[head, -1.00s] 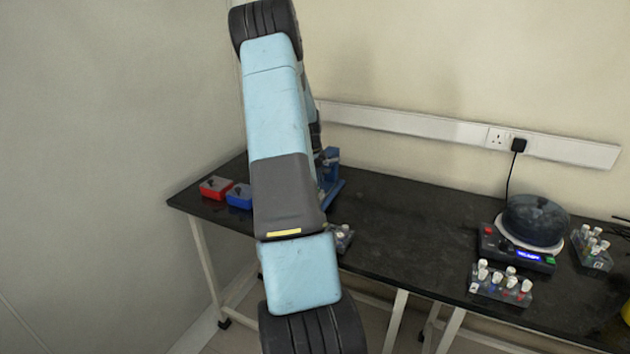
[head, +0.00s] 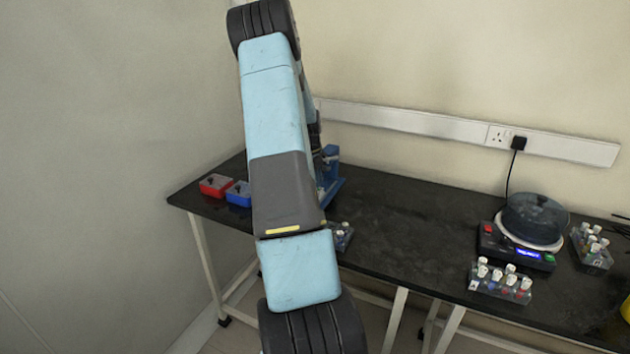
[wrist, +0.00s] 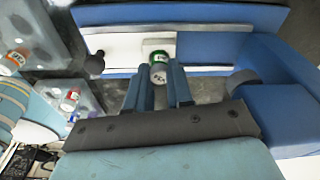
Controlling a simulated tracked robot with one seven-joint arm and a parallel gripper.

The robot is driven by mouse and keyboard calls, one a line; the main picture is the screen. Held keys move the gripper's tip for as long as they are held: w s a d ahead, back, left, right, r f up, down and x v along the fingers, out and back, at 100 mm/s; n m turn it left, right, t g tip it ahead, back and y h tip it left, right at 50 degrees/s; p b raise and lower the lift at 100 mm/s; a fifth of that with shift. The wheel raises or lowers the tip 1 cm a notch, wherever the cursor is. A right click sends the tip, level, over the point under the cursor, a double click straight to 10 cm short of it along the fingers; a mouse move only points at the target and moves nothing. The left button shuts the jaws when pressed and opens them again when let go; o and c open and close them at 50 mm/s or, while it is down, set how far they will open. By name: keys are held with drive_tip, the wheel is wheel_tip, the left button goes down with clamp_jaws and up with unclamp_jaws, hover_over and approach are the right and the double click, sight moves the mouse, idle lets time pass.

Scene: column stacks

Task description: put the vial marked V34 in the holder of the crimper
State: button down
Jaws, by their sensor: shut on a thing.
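My gripper (wrist: 161,88) is shut on a vial (wrist: 159,72) with a white top and a green band. The marking on its top is too small to read surely. In the wrist view the vial is over the blue crimper (wrist: 220,22), in front of a small white block (wrist: 158,46) on the crimper's pale plate. I cannot tell whether the vial touches the holder or is above it. In the head view the crimper (head: 331,178) shows partly behind my arm, which hides my gripper and the vial.
A red box (head: 215,186) and blue box (head: 239,194) stand at the bench's left end. A round-lidded device (head: 534,222) and two vial racks (head: 500,284) (head: 591,248) stand at right.

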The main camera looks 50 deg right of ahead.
drive_tip(key=shift+f, duration=0.15)
drive_tip(key=c, duration=0.9)
unclamp_jaws()
drive_tip(key=shift+o, duration=1.5)
drive_tip(key=shift+w, duration=0.1)
drive_tip(key=shift+r, duration=3)
